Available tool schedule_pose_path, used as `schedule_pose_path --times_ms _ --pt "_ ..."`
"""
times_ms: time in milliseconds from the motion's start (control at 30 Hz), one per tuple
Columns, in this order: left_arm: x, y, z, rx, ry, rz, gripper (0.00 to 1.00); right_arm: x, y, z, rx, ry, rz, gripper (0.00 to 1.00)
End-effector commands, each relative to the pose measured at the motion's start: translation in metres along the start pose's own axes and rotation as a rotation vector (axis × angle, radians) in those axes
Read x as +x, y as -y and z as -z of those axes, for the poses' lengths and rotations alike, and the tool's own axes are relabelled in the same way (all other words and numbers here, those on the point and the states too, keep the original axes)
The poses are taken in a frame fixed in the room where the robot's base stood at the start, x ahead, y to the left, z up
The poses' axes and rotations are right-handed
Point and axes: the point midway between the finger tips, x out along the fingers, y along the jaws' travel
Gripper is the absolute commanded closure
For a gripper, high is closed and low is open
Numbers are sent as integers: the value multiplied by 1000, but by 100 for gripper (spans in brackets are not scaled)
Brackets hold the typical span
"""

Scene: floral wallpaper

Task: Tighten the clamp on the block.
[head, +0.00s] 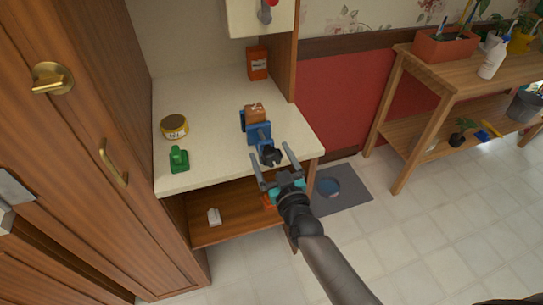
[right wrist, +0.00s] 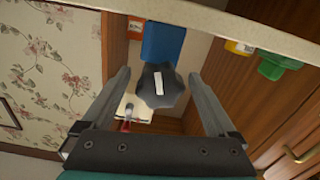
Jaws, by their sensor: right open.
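The blue clamp (head: 259,133) stands near the front right of the cream counter, with the orange-brown block (head: 254,113) at its far end. Its dark lobed knob (head: 270,157) faces the counter's front edge. In the right wrist view the knob (right wrist: 161,88) sits between the two fingers, in front of the blue clamp body (right wrist: 163,42). My right gripper (head: 272,153) is open, with one finger on each side of the knob. Gaps show between the knob and both fingers in the wrist view. The block is not visible there. My left gripper is not in view.
A yellow tin (head: 174,127) and a green object (head: 179,160) stand left on the counter (head: 213,160). An orange container (head: 257,63) stands at the back. A lower shelf (head: 232,226) holds a small white object (head: 214,216). A wooden cabinet (head: 85,120) closes off the left.

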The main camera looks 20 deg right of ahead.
Motion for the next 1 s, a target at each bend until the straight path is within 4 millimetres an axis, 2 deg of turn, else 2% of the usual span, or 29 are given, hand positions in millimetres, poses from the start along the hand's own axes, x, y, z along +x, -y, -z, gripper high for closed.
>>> schedule_pose_path --times_ms 67,800,1000 --pt "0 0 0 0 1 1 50 0 0 0 0 0 0 10" --pt "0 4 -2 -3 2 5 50 0 0 0 0 0 0 93" --pt "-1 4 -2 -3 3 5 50 0 0 0 13 1 0 93"
